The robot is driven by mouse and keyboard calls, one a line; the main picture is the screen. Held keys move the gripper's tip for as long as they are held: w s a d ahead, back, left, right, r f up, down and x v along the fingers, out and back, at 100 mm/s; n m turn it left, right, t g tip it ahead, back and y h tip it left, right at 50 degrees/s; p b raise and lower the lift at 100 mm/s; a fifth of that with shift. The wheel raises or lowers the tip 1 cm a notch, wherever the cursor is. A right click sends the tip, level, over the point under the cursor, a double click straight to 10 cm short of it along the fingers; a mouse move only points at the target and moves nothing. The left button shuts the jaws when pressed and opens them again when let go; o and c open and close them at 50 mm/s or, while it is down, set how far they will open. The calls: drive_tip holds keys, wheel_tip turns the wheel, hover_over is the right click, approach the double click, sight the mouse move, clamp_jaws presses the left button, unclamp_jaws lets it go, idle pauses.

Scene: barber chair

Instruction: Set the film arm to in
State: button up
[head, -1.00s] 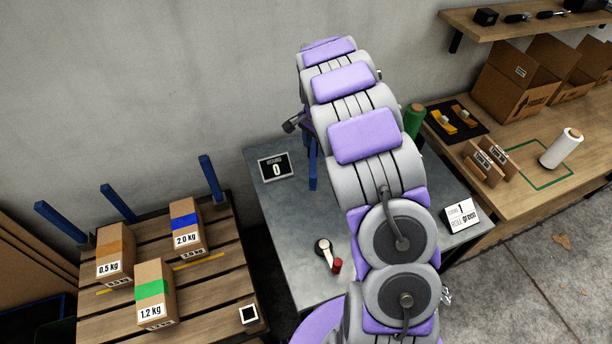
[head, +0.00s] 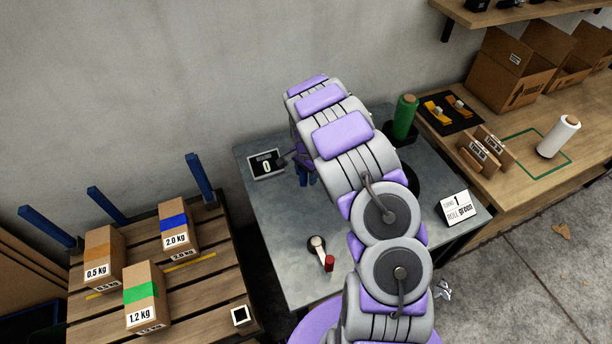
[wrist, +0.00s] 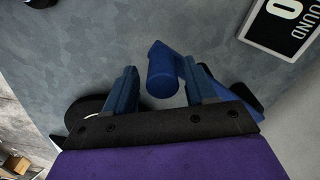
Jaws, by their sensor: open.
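In the wrist view my gripper (wrist: 158,82) is open, with its two blue fingers apart. A blue rounded handle (wrist: 163,72), joined to a blue bar on its right, shows between the fingertips; it looks like part of the film arm. I see no clear grip on it, and contact cannot be told. In the head view blue parts (head: 303,174) show beside my arm at the back of the grey table (head: 270,205); finger and film arm cannot be told apart there. My arm hides much of the machine.
A display (head: 266,164) reading 0 stands at the table's back left, close to my gripper. A green roll (head: 404,117) stands at the back right. A card (head: 457,207) reads turns 1, roll green. A pallet (head: 190,285) holds boxes.

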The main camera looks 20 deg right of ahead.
drive_tip(key=shift+a+f, duration=0.2)
drive_tip(key=shift+f, duration=0.05)
drive_tip(key=shift+a, duration=0.85)
drive_tip(key=shift+d+f, duration=0.1)
drive_tip(key=shift+d, duration=0.7)
drive_tip(key=c, duration=0.6)
drive_tip(key=shift+a, duration=0.35)
clamp_jaws()
